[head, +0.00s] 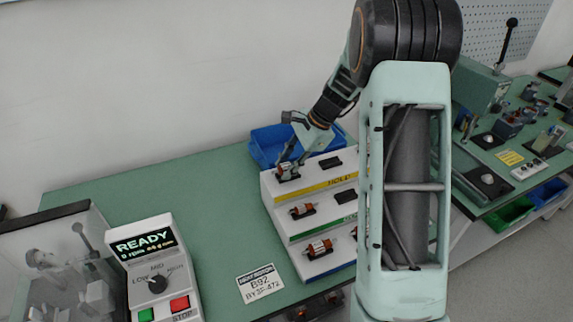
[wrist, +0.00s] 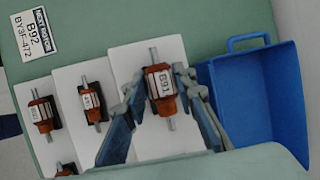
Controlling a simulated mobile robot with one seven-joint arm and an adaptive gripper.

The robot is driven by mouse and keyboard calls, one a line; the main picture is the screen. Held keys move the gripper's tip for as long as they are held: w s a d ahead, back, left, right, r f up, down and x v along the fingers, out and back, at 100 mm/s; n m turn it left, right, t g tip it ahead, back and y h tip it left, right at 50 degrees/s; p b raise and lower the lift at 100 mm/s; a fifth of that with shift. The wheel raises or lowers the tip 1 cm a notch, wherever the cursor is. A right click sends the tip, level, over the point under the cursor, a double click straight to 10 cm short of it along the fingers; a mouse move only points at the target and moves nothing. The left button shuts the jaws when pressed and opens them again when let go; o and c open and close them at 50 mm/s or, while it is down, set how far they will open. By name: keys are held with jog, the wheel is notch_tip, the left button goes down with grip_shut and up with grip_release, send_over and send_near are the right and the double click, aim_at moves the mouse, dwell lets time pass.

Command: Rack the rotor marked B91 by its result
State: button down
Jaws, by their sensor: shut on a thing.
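The rotor marked B91 (wrist: 161,84) has a copper-orange body, a white label and a steel shaft. My gripper (wrist: 160,98) is shut on it, one finger on each side. In the head view my gripper (head: 289,163) holds the rotor (head: 284,172) at the left end of the top step of the white stepped rack (head: 268,196). That step has a yellow strip reading HOLD; the middle strip is green and the lowest blue. I cannot tell whether the rotor rests in a cradle. The test unit (head: 150,262) shows READY and 0 rpm.
Other rotors lie on the middle step (head: 302,211) and lowest step (head: 319,248). A black cradle (head: 331,163) on the top step looks empty. A blue bin (wrist: 258,95) stands behind the rack. A card (head: 259,283) reads B92, BY3F-472.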

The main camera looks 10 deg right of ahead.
jog(key=shift+s+f+b, duration=0.3)
jog(key=shift+f, duration=0.4)
dwell(0.5)
jog(key=c, duration=1.9)
grip_release()
jog(key=shift+c, duration=0.2)
jog(key=o, duration=0.4)
jog(key=shift+w+f, duration=0.1)
jog(key=shift+w, duration=0.05)
jog(key=shift+w+r, duration=0.1)
jog(key=shift+r, duration=0.15)
jog(key=shift+d+r, duration=0.2)
jog(key=shift+r, duration=0.1)
jog(key=v, duration=1.1)
jog(key=shift+r, duration=0.1)
